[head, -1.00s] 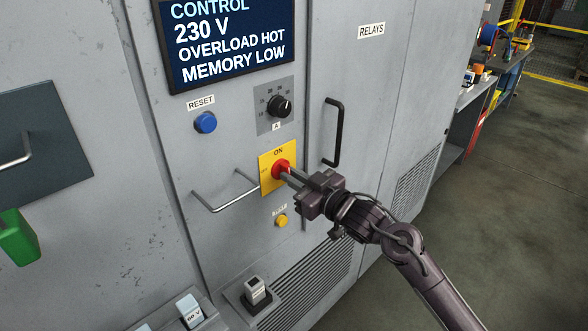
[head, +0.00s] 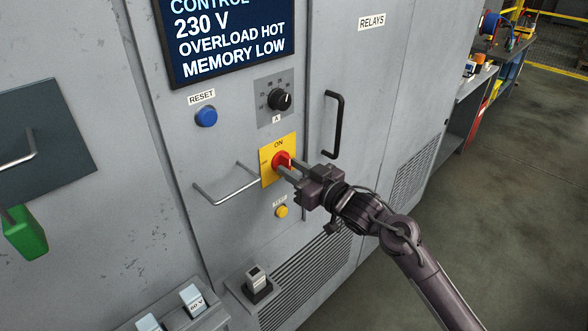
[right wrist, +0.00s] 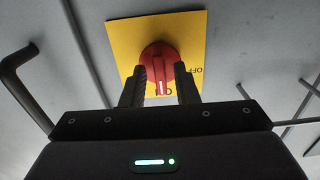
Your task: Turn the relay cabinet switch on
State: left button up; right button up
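The relay cabinet switch is a red rotary knob (head: 281,160) on a yellow plate (head: 266,170) marked ON at the top and OFF at the left. In the right wrist view the plate (right wrist: 120,35) appears upside down, and the white mark on the knob (right wrist: 160,60) points down toward the ON lettering. My right gripper (head: 291,168) is at the knob, one finger on each side. In the right wrist view its fingers (right wrist: 160,88) stand apart, with narrow gaps beside the red handle. My left gripper is not in view.
A steel bar handle (head: 228,190) sticks out left of the plate, and a black handle (head: 334,125) stands to the right. A dial (head: 280,99), a blue RESET button (head: 206,116) and a yellow button (head: 281,211) are close by. Floor (head: 490,200) at right is clear.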

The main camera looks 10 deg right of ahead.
jog(key=shift+o, duration=0.3)
jog(key=shift+s, duration=0.1)
jog(key=shift+s+d+f, duration=0.1)
jog(key=shift+s+d, duration=0.15)
jog(key=b+v, duration=0.2)
jog(key=v, duration=0.5)
jog(key=shift+b, duration=0.35)
